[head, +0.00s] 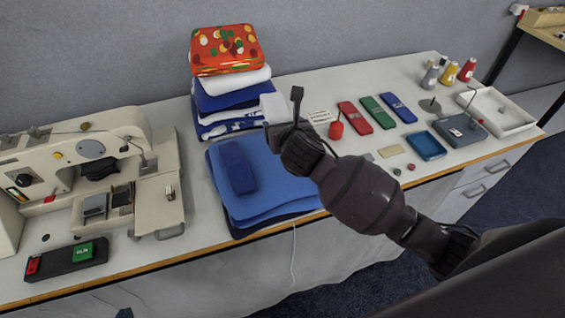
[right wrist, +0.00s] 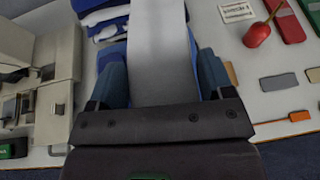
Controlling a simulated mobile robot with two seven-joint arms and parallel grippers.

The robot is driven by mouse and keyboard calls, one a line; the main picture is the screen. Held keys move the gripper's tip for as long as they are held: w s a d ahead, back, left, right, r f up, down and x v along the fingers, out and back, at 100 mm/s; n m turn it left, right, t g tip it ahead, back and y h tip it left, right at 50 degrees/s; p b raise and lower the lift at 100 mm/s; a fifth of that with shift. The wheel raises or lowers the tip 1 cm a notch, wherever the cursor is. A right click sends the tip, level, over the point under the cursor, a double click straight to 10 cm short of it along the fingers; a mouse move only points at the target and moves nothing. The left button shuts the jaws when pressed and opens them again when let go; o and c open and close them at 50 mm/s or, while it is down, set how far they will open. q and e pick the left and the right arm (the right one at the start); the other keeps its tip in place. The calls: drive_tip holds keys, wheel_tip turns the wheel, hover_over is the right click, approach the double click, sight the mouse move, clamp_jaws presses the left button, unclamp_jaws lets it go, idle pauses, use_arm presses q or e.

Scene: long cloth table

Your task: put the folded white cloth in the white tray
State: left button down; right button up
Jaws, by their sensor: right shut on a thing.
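The folded white cloth (head: 274,107) is held by my right gripper (head: 292,118), partly hidden behind it, over the back edge of the blue folded cloth stack. In the right wrist view the white cloth (right wrist: 157,55) lies between the two blue-grey fingers, which are closed on it. The white tray (head: 520,127) is at the table's far right end, well to the right of the cloth. A small dark tip (head: 125,313) at the bottom edge of the head view may be my left gripper; its jaws cannot be made out.
The blue stack (head: 275,190) lies below the gripper, with a patterned cloth pile (head: 228,90) behind. A sewing machine (head: 90,165) stands left. Between cloth and tray are a red pear-shaped thing (head: 336,130), coloured cases (head: 377,112), a blue dish (head: 426,145) and a grey scale-like box (head: 460,131).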

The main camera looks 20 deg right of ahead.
sight(283, 172)
wheel_tip(283, 172, down, 14)
drive_tip(key=shift+r+b, duration=0.1)
drive_tip(key=shift+b, duration=0.3)
drive_tip(key=shift+f, duration=0.2)
drive_tip(key=o, duration=1)
drive_tip(key=shift+f+b, duration=0.15)
drive_tip(key=shift+b, duration=0.45)
drive_tip(key=v, duration=0.7)
drive_tip(key=r+p+v, duration=0.1)
drive_tip(key=v, duration=0.3)
drive_tip(key=shift+w+d, duration=0.2)
drive_tip(key=shift+d, duration=0.15)
